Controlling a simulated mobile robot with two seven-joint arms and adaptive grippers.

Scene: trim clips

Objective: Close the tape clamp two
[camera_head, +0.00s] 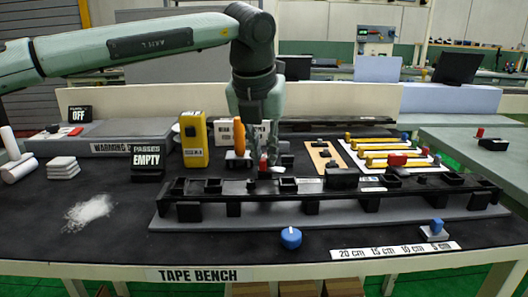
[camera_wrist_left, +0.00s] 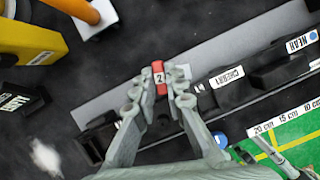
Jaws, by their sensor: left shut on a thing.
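Tape clamp two (camera_wrist_left: 159,77) shows in the left wrist view as a small red piece with a white label marked 2. It sits between the fingertips of my left gripper (camera_wrist_left: 157,84), which is shut on it. In the head view my left gripper (camera_head: 264,160) points down at the long black rail (camera_head: 235,188), at its back edge left of the middle. Only a bit of red and white shows by the fingertips there; the fingers hide the rest. Whether the clamp is open or closed I cannot tell. My right gripper is not in view.
The rail stands on a grey base board (camera_head: 440,213) across the bench. A yellow box (camera_head: 193,140) and an orange-handled tool (camera_head: 239,137) stand behind, close to my left arm. A blue knob (camera_head: 291,237) lies in front. White powder (camera_head: 90,210) lies at left.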

